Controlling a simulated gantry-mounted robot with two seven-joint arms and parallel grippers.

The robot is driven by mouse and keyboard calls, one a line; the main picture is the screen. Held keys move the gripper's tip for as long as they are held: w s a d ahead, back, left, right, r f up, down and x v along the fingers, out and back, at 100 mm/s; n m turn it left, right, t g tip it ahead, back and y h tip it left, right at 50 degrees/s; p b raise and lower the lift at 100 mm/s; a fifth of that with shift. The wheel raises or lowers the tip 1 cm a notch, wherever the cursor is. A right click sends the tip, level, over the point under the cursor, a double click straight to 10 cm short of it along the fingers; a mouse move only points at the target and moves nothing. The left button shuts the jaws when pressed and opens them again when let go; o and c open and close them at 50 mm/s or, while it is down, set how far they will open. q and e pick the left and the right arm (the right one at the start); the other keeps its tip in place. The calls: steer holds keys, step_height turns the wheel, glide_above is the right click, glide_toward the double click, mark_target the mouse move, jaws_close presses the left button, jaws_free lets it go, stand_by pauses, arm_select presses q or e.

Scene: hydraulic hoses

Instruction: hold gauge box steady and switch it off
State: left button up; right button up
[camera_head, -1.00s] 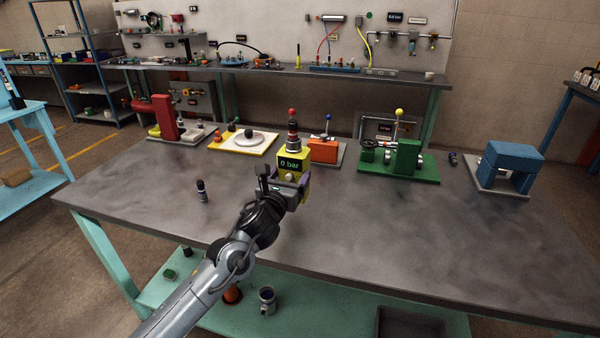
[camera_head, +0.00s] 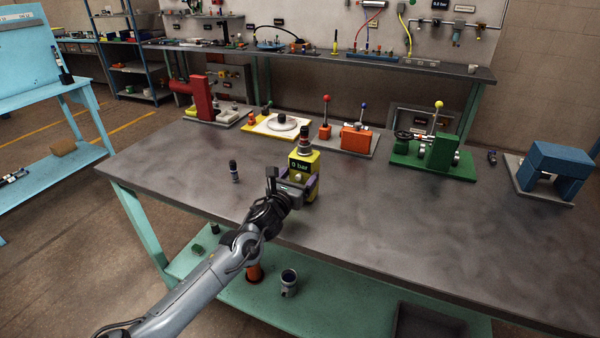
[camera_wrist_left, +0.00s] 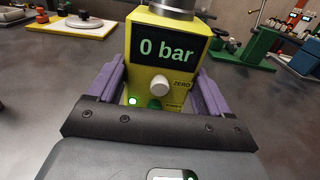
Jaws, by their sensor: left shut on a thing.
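The yellow gauge box (camera_head: 302,161) stands upright on the grey workbench, with a dark display reading "0 bar". It also fills the upper middle of the left wrist view (camera_wrist_left: 172,68), where a whitish knob (camera_wrist_left: 160,86), the word ZERO and a lit green light (camera_wrist_left: 133,100) show on its face. My left gripper (camera_head: 300,186) is shut on the gauge box, with a purple finger along each side. The lower part of the box face is hidden behind the gripper. My right gripper is not in view.
A small dark cylinder (camera_head: 234,171) stands left of the box. Behind are a red fixture (camera_head: 200,99), an orange block with levers (camera_head: 356,138) and a green fixture (camera_head: 440,153). A blue block (camera_head: 556,171) is at the right. The bench's front right is clear.

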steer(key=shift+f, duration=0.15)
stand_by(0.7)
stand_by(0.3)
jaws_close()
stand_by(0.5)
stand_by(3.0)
